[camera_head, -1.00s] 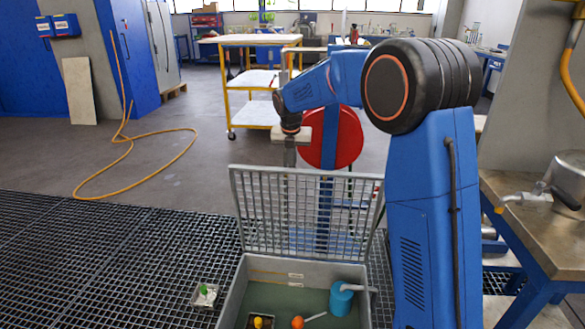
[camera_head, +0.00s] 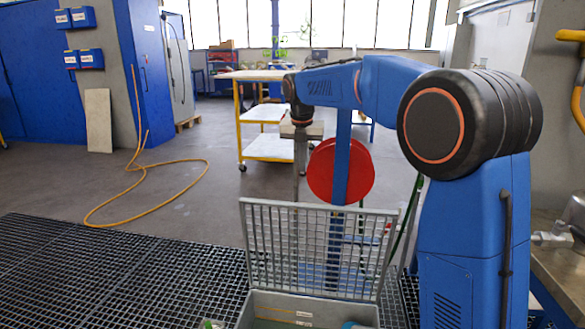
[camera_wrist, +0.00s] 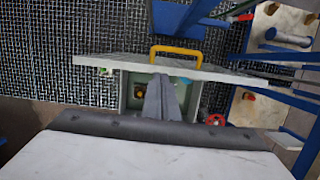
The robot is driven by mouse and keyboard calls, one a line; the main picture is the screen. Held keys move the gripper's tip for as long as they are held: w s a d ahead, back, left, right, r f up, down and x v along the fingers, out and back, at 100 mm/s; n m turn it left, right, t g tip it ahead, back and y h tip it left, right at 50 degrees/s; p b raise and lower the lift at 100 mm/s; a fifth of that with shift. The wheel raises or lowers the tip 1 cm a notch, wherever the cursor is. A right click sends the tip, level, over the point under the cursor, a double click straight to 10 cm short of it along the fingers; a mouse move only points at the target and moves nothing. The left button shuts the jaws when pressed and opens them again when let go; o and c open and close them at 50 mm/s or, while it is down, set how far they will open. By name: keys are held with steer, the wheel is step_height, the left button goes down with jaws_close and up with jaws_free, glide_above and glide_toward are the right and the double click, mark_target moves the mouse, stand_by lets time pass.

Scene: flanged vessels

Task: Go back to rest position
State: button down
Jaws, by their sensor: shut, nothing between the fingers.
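My gripper (camera_head: 299,178) points straight down in the head view, above and behind the top edge of the raised grid lid of a grey tub. Its two long grey fingers are together with nothing between them. In the wrist view the closed fingers (camera_wrist: 166,97) reach out over the tub, seen from above. My blue arm is lifted, with its forearm nearly level.
The grey tub (camera_head: 258,312) stands on dark floor grating (camera_head: 120,270) with its grid lid (camera_head: 318,245) upright. A red hose reel (camera_head: 352,175) is behind the lid. A yellow-framed trolley (camera_head: 265,148) and an orange hose (camera_head: 150,180) lie beyond. A bench (camera_head: 550,258) is at right.

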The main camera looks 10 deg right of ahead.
steer(key=s+d+m+t, duration=0.1)
steer(key=s+d+m, duration=0.4)
steer(key=s+m, duration=0.5)
steer(key=s+d+m, duration=0.4)
steer(key=s+m, duration=0.2)
steer(key=s, duration=0.9)
steer(key=s+d+f+m, duration=0.1)
steer(key=s+f+m, duration=0.3)
steer(key=s, duration=0.3)
steer(key=s+d+f+m+t, duration=0.1)
steer(key=s+f+m, duration=0.3)
steer(key=s+m, duration=0.2)
steer(key=s+d+f+m, duration=0.2)
steer(key=s+f+m, duration=0.3)
steer(key=s, duration=0.4)
steer(key=shift+s+m+y, duration=0.2)
steer(key=shift+m+y, duration=0.2)
steer(key=shift+m, duration=0.2)
